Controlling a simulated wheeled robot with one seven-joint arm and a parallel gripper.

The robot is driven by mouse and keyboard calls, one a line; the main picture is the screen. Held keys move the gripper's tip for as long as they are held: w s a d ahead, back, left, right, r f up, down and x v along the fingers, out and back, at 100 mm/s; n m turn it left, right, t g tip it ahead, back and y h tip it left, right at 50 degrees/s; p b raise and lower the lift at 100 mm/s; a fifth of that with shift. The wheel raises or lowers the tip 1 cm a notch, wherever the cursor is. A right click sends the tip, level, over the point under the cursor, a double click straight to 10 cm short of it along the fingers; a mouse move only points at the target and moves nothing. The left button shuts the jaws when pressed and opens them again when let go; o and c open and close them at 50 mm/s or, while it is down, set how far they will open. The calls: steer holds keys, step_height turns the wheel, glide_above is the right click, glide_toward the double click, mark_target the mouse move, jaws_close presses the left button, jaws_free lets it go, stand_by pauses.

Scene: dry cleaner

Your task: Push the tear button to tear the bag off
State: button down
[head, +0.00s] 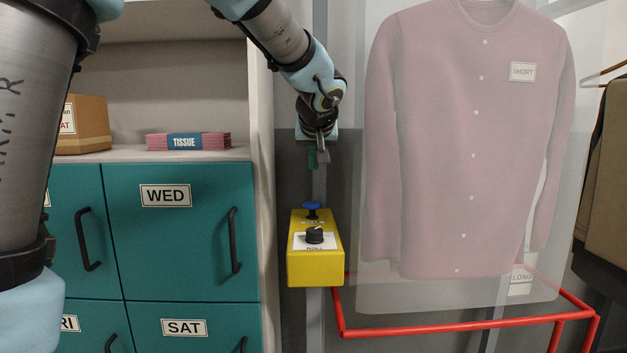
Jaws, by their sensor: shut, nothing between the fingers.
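A yellow control box (317,267) is mounted on a grey post in the middle of the head view. A blue mushroom-shaped button (311,206) stands on its top, and a black knob (314,235) sits on its sloped face above a label reading ROLL. A label behind the knob is too small to read. A clear bag (455,296) hangs over a pink buttoned shirt (470,140) to the right. My gripper (318,160) is shut and empty, pointing down above the blue button with a visible gap between them.
A red rail frame (430,329) extends right from below the box. Teal drawers (180,240) with handles fill the left, under a shelf holding a tissue pack (188,141) and a cardboard box (84,125). Dark and brown garments (608,190) hang at the right edge.

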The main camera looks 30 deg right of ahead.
steer(key=p, duration=0.3)
glide_above(313, 208)
step_height(313, 208, down, 6)
steer(key=shift+w+f, duration=0.1)
step_height(313, 208, down, 3)
steer(key=shift+f, duration=0.5)
step_height(313, 208, down, 3)
steer(key=b, duration=0.4)
steer(key=shift+b, duration=0.35)
steer(key=shift+f, duration=0.2)
